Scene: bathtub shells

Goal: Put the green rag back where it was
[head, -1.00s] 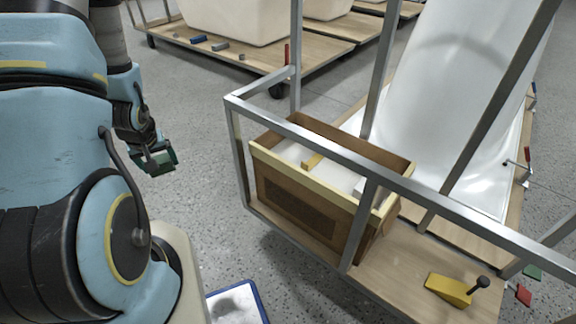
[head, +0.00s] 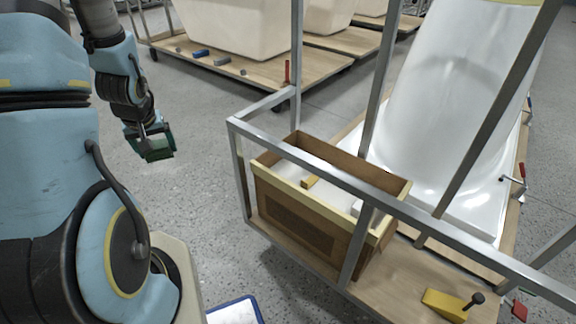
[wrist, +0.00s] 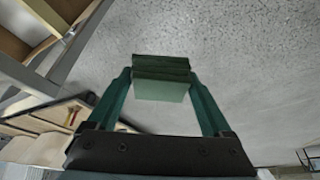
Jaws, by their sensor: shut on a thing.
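My gripper (head: 156,150) hangs over the open floor at the left of the head view, to the left of the metal-framed cart. It is shut on a green block-like thing (wrist: 160,80), which looks like the folded green rag and sits between the two green fingertips in the wrist view. In the head view the held rag is small and dark, hard to tell from the fingers. No other green rag shows in the head view.
A wooden box (head: 300,215) with white and yellow things inside stands on the cart behind metal rails (head: 330,172). A yellow wedge (head: 445,304) lies on the cart deck. A white tub shell (head: 450,110) leans behind. A blue-edged panel (head: 235,311) lies on the floor.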

